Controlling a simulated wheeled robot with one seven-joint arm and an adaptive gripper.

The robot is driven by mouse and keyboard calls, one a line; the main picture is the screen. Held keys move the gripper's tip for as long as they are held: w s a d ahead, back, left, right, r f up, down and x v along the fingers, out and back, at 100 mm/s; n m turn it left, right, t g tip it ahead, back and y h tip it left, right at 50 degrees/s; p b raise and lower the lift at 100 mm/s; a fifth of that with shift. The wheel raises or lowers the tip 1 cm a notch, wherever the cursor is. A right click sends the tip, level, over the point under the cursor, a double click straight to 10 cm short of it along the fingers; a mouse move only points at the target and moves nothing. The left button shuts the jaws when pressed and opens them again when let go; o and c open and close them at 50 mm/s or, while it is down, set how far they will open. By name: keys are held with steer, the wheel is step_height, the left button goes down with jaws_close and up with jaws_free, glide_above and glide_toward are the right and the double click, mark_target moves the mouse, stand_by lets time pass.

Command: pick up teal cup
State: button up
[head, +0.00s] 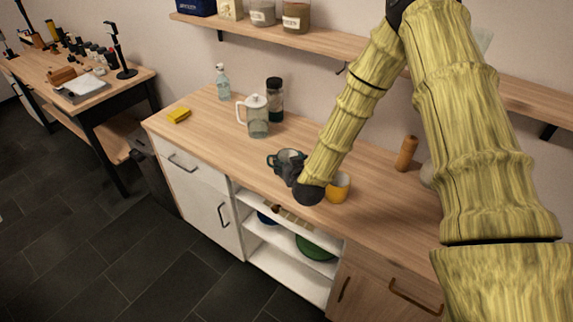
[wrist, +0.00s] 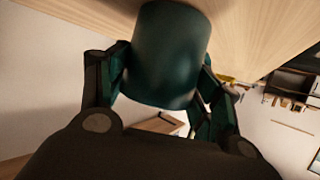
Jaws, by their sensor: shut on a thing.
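The teal cup (wrist: 168,60) fills the upper middle of the wrist view, between the two dark fingers of my gripper (wrist: 165,78). The fingers touch it on both sides, so the gripper is shut on it. Whether the cup's base touches the counter cannot be told.
A yellow cup (head: 339,187) stands close to the right of my wrist on the wooden counter (head: 220,120). A glass pitcher (head: 257,122), a dark jar (head: 274,100), a soap bottle (head: 222,85) and a yellow sponge (head: 178,116) stand left. A wooden mill (head: 406,154) is at right. A shelf (head: 335,48) hangs above.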

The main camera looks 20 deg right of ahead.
steer(key=shift+r+b, duration=0.8)
steer(key=shift+r, duration=0.85)
steer(key=s+a+r+b, duration=0.1)
steer(key=s+b, duration=0.3)
steer(key=s, duration=1.1)
steer(key=shift+s+a+r, duration=0.3)
steer(key=shift+s+a, duration=0.1)
steer(key=shift+a, duration=0.3)
steer(key=w+d+r+m+t+h+b, duration=0.3)
steer(key=w+d+r+m+b, duration=0.1)
steer(key=w+d+r+m, duration=0.35)
steer(key=w+d+r+m+t+h+b, duration=0.35)
steer(key=d+r+m, duration=0.35)
steer(key=r, duration=0.4)
steer(key=w+d+f+p, duration=0.1)
steer(key=w+d+f, duration=0.1)
steer(key=w+d, duration=0.5)
steer(key=shift+m, duration=0.35)
steer(key=shift+f+g, duration=0.1)
steer(key=shift+g, duration=0.15)
